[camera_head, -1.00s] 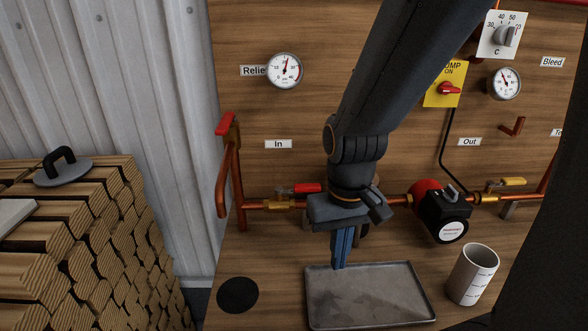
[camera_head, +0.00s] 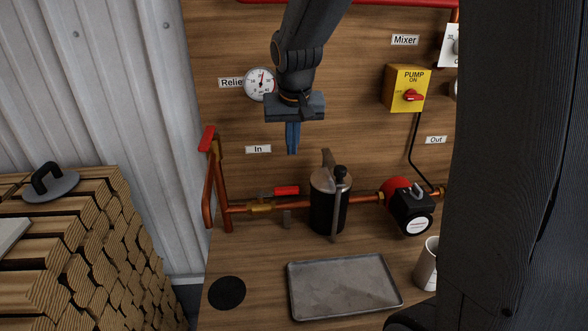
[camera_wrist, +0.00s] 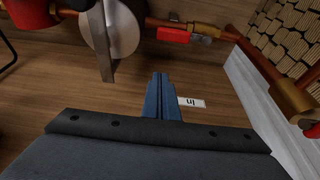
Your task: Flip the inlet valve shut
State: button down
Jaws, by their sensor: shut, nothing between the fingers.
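The inlet valve is a brass body (camera_head: 262,208) on the copper pipe below the "In" label (camera_head: 258,149). Its red lever (camera_head: 287,190) lies level along the pipe, pointing right. The red lever also shows in the wrist view (camera_wrist: 173,35), near the top. My gripper (camera_head: 292,152) is shut and empty, its blue fingers pointing down, above the lever and apart from it. In the wrist view the shut fingers (camera_wrist: 161,80) are beside the "In" label (camera_wrist: 191,102).
A dark cylinder with a handle (camera_head: 328,205) stands just right of the lever. The red pump (camera_head: 410,208) is further right. A metal tray (camera_head: 343,288) lies in front. A red-handled relief valve (camera_head: 207,139) tops the pipe at left.

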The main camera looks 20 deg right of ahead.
aim_at(278, 191)
dwell(0.3)
notch_tip(278, 191, down, 10)
jog(key=p, duration=0.3)
jog(key=shift+s+r, duration=0.25)
jog(key=shift+s, duration=0.05)
